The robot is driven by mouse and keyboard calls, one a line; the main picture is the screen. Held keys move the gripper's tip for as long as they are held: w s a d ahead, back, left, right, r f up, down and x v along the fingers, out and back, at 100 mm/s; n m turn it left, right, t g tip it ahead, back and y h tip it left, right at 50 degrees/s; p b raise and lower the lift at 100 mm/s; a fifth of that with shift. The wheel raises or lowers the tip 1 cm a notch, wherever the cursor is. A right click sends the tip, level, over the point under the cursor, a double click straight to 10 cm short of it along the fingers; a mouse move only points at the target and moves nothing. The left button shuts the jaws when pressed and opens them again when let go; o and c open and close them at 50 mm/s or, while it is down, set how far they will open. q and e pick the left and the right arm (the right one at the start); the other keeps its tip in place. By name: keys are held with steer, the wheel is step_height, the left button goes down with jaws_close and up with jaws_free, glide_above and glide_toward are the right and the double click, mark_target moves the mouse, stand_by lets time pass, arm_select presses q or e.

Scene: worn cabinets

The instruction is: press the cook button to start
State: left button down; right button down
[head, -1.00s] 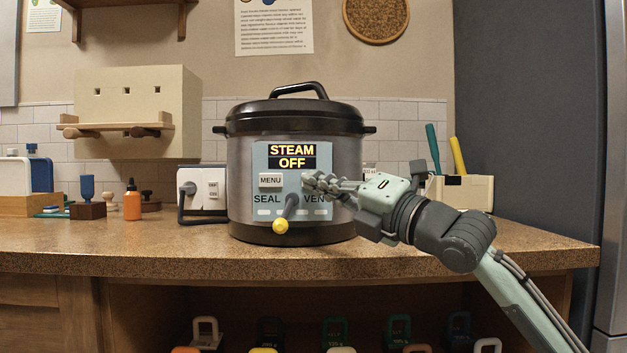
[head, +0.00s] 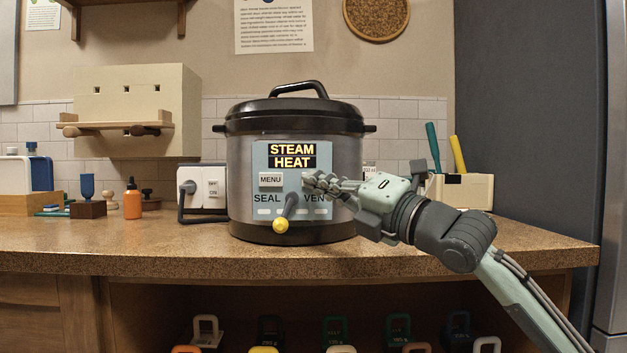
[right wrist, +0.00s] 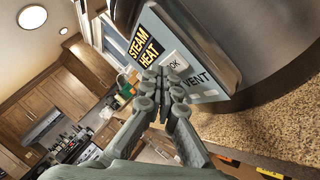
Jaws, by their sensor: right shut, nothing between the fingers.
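The pressure cooker (head: 250,180) stands on the counter with its black lid on. Its display (head: 292,156) reads STEAM HEAT. The MENU button (head: 271,180) is below the display at left. The cook button (right wrist: 175,65) shows partly in the right wrist view, with "OK" readable. In the head view my gripper covers it. A lever with a yellow knob (head: 280,226) hangs between the SEAL and VENT labels. My right gripper (head: 308,182) is shut and empty, its fingertips at the cook button. Whether they still touch it is not clear. My left gripper is out of view.
A wall socket box with a plugged-in cable (head: 202,190) stands left of the cooker. An orange bottle (head: 132,200) and stamps are further left. A bin with tools (head: 462,190) is behind my right arm. Weights sit on the shelf below the counter.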

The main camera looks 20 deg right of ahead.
steer(key=shift+s+a, duration=0.15)
steer(key=shift+s, duration=0.35)
steer(key=shift+s+a, duration=0.25)
steer(key=shift+s, duration=0.55)
steer(key=shift+s+a, duration=0.2)
steer(key=shift+s, duration=0.6)
steer(key=shift+s+a, duration=0.25)
steer(key=shift+s, duration=0.55)
